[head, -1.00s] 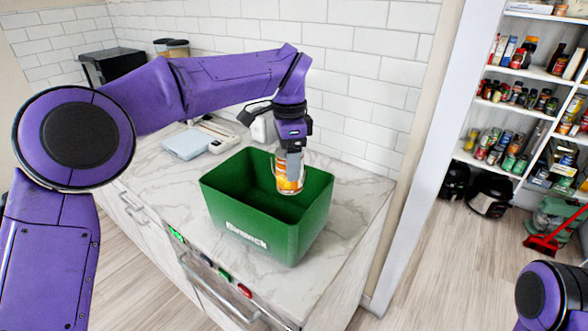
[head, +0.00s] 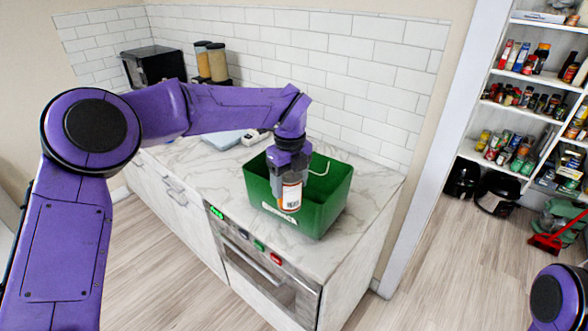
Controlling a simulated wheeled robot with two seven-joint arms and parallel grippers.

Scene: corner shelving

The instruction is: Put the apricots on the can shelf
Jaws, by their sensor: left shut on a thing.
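A can with an orange and white label (head: 291,192), which I take to be the apricots, hangs upright in my left gripper (head: 291,175). The gripper points down and is shut on the can's upper part. The shelf with several cans (head: 508,150) is the low one in the corner shelving at the right. My right gripper is not in view.
The green crate stands on a marble counter (head: 375,190) with an oven (head: 265,265) below. A white wall edge (head: 425,160) separates counter and shelving. Black appliances (head: 495,190) and a red dustpan (head: 546,243) stand on the floor under the shelves. The wooden floor between is clear.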

